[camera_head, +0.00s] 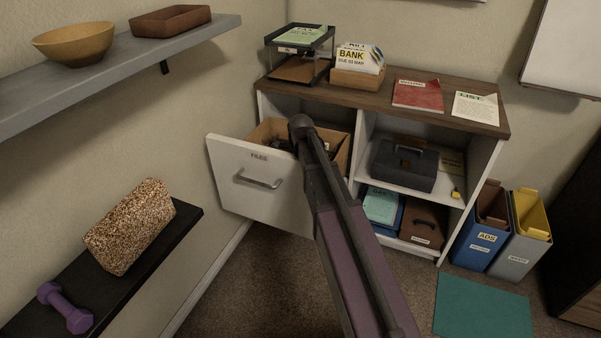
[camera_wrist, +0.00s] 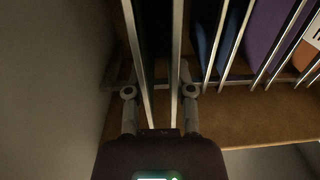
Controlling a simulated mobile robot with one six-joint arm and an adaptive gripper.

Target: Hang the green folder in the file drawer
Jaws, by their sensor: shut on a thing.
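The file drawer (camera_head: 226,170) is pulled open at the left of the cabinet in the head view, its white front labelled FILES. My arm covers much of its inside and hides the gripper there. In the wrist view my gripper (camera_wrist: 159,88) is shut, one finger on each side of a folder with two pale metal rails, the green folder (camera_wrist: 177,60). Its sheet is too dark to show its colour. It is over or inside the brown drawer, left of the other folders. Whether its rails rest on the drawer's sides cannot be told.
Hanging folders in blue (camera_wrist: 201,45), purple (camera_wrist: 262,35) and orange (camera_wrist: 304,57) stand close on the right. The drawer's brown wall (camera_wrist: 250,115) runs nearby. Papers and a tray (camera_head: 300,50) sit on the cabinet top. A shelf with a dumbbell (camera_head: 66,308) is at left.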

